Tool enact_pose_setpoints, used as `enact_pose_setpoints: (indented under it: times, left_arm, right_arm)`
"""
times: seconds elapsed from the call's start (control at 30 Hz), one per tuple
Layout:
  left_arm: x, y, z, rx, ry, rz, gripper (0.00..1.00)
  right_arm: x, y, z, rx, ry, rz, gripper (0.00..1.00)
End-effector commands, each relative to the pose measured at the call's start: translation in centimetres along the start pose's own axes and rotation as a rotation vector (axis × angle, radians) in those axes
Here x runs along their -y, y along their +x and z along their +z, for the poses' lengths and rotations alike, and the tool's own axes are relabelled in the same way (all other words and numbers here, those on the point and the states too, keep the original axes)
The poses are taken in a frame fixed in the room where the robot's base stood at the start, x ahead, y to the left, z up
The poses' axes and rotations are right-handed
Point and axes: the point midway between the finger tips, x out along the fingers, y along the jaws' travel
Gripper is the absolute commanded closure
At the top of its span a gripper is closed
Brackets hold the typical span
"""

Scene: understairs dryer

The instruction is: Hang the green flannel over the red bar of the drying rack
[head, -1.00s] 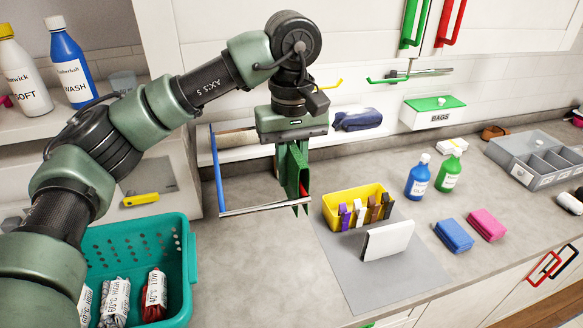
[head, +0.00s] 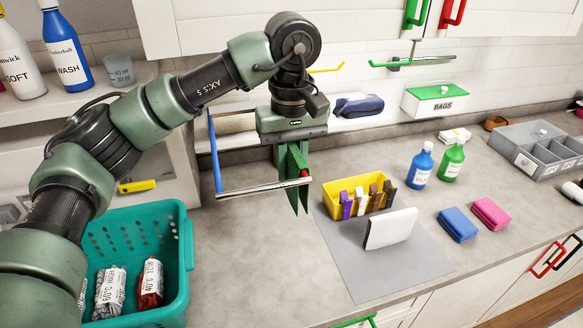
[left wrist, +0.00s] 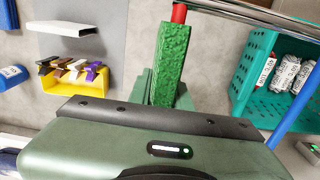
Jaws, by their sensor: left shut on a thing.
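My left gripper (head: 293,150) points down over the right side of the drying rack and is shut on the green flannel (head: 298,193). The flannel hangs as narrow dark green flaps, with tips below the rack's chrome front bar (head: 250,189). The red bar's end (head: 305,173) shows beside the flannel at the chrome bar's right end. In the left wrist view, the flannel (left wrist: 172,65) lies as a textured strip in line with the red bar (left wrist: 179,13), seemingly over it. The rest of the red bar is hidden. My right gripper is out of view.
The rack's blue bar (head: 215,155) is at its left. A teal basket (head: 185,255) with labelled bundles stands at lower left. Right of the flannel are a yellow box (head: 333,208) with pegs and a white block (head: 391,229). The counter below the rack is clear.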

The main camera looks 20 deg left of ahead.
Motion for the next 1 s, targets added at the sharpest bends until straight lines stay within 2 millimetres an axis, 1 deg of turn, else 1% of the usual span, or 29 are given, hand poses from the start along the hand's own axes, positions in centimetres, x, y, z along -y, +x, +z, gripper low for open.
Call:
enact_pose_setpoints:
  times: [0.13, 0.17, 0.2, 0.23, 0.53, 0.63, 0.73, 0.8, 0.9, 1.0]
  left_arm:
    - [0.0, 0.0, 0.0, 0.000, 0.000, 0.000, 1.00]
    - [0.0, 0.0, 0.0, 0.000, 0.000, 0.000, 0.75]
    - [0.0, 0.0, 0.0, 0.000, 0.000, 0.000, 0.64]
    - [0.0, 0.0, 0.0, 0.000, 0.000, 0.000, 0.56]
    - [0.0, -0.1, 0.0, 0.000, 0.000, 0.000, 0.55]
    - [0.0, -0.5, 0.0, -0.001, 0.000, 0.001, 0.55]
    - [-0.1, -1.7, 0.0, -0.002, -0.001, 0.003, 0.55]
    - [-0.1, -3.0, 0.0, -0.003, 0.000, 0.004, 0.55]
    - [0.0, -4.9, -0.1, -0.004, -0.002, 0.003, 0.55]
    - [0.0, -6.4, -0.1, -0.004, -0.001, 0.002, 0.55]
  right_arm:
    - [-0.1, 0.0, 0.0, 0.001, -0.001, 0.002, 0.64]
    - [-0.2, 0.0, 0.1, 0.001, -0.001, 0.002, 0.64]
    - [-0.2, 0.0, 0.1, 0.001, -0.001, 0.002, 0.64]
    - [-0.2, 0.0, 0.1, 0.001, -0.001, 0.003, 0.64]
    - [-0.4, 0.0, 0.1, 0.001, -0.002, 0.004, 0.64]
    - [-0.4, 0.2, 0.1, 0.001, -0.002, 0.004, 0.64]
    - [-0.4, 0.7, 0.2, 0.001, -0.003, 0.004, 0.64]
    - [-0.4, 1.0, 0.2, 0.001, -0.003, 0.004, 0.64]
    - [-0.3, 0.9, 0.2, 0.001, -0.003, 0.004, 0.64]
    - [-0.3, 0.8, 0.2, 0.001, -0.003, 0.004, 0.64]
